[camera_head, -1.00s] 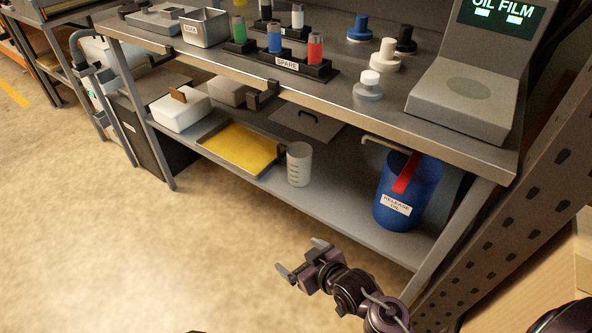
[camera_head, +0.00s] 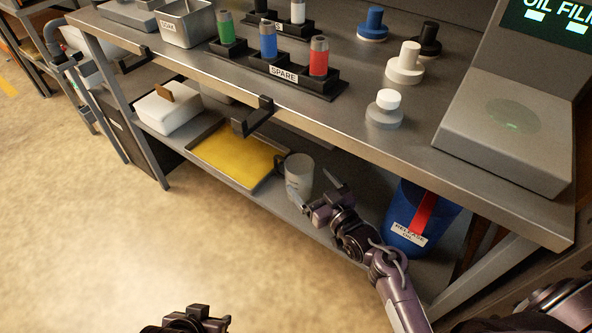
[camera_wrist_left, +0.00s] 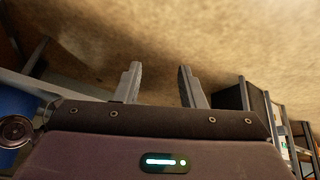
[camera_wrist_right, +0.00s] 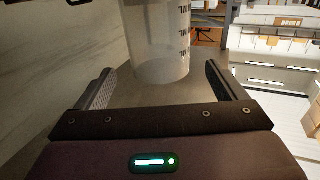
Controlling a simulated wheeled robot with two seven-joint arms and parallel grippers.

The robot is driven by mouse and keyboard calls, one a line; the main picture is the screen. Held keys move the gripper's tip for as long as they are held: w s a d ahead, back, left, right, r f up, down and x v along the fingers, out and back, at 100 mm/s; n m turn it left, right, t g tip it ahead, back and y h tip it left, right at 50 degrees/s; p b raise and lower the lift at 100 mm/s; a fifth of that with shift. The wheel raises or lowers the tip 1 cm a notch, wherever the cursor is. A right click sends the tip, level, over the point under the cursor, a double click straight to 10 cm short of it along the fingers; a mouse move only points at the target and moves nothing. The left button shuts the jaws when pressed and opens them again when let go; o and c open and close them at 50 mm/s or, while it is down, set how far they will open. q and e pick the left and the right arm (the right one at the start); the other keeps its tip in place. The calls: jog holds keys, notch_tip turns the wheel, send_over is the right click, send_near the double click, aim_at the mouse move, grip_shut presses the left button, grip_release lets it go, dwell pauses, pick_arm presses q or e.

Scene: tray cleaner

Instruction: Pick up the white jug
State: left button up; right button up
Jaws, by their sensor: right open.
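The white jug (camera_head: 299,172) stands upright on the lower shelf, with its dark handle on the left in the head view. My right gripper (camera_head: 314,190) is at the jug's near side. In the right wrist view the jug (camera_wrist_right: 158,45) with dark scale marks stands just ahead of the open fingers (camera_wrist_right: 160,72), roughly centred between them. I cannot tell whether a finger touches it. My left gripper (camera_head: 196,320) is low at the bottom of the head view, away from the shelf. The left wrist view shows its fingers (camera_wrist_left: 160,68) apart and empty.
A yellow-bottomed tray (camera_head: 230,156) lies left of the jug, with a white box (camera_head: 168,112) beyond. The blue release-oil container (camera_head: 418,222) stands to the right. The upper tabletop edge (camera_head: 330,133) and a black bracket (camera_head: 253,116) overhang the shelf.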

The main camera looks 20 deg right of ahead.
aim_at(293, 160)
jog(key=b+x, duration=0.1)
jog(key=x, duration=0.4)
jog(key=shift+w+r+b, duration=0.1)
jog(key=shift+w+b, duration=0.1)
jog(key=shift+b, duration=0.15)
pick_arm(q)
jog(key=w+d+r+t+h, duration=0.1)
jog(key=w+d+r+t, duration=0.1)
jog(key=w+r+t, duration=0.1)
jog(key=shift+w+d+r, duration=0.2)
jog(key=shift+w+d, duration=0.1)
jog(key=shift+w, duration=0.45)
pick_arm(e)
jog(key=shift+x, duration=1.05)
pick_arm(q)
jog(key=shift+h, duration=0.3)
pick_arm(e)
jog(key=c, duration=1.4)
